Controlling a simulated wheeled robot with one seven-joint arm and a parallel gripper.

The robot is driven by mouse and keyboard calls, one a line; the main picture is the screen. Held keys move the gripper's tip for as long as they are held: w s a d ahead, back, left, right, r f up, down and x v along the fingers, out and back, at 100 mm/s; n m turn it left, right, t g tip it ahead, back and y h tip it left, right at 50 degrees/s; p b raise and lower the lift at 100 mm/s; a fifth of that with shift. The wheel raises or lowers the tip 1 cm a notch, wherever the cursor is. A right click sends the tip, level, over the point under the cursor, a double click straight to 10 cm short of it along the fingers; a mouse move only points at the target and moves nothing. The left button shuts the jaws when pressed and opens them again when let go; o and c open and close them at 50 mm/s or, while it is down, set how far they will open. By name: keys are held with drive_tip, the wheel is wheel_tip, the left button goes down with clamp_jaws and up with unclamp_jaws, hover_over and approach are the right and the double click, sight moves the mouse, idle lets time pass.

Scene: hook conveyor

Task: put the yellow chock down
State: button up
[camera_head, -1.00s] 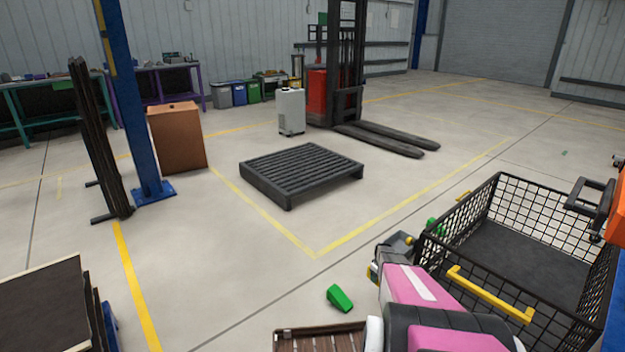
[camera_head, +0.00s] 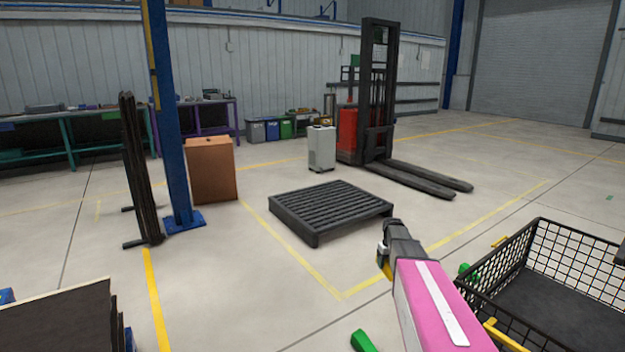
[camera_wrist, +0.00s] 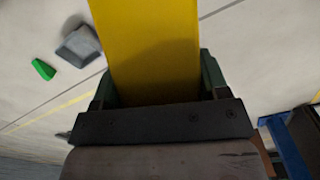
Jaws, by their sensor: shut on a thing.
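My gripper (camera_head: 385,258) is shut on the yellow chock (camera_wrist: 155,45). In the wrist view the chock fills the upper middle between the two dark green fingers, and its far end runs out of the frame. In the head view only a small yellow part of it (camera_head: 386,271) shows below the dark gripper; my pink arm hides the rest. The gripper appears in front of the floor near the pallet's right corner. I cannot tell how high the chock is above the floor.
A dark slatted pallet (camera_head: 330,209) lies inside a yellow floor outline. A black wire cart (camera_head: 525,248) stands at right. A green block (camera_head: 362,341) lies on the floor at the bottom.

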drive_tip(key=s+a+r+m, duration=0.1)
drive_tip(key=s+a+r, duration=0.3)
drive_tip(key=r, duration=0.5)
drive_tip(key=s+a+r+m, duration=0.1)
drive_tip(key=s+a+r, duration=0.3)
drive_tip(key=s+r, duration=0.4)
drive_tip(key=s+a+r, duration=0.5)
drive_tip(key=s+r, duration=0.1)
drive_tip(key=r, duration=0.5)
drive_tip(key=shift+s+m, duration=0.15)
drive_tip(key=shift+m, duration=0.25)
drive_tip(key=shift+a, duration=0.1)
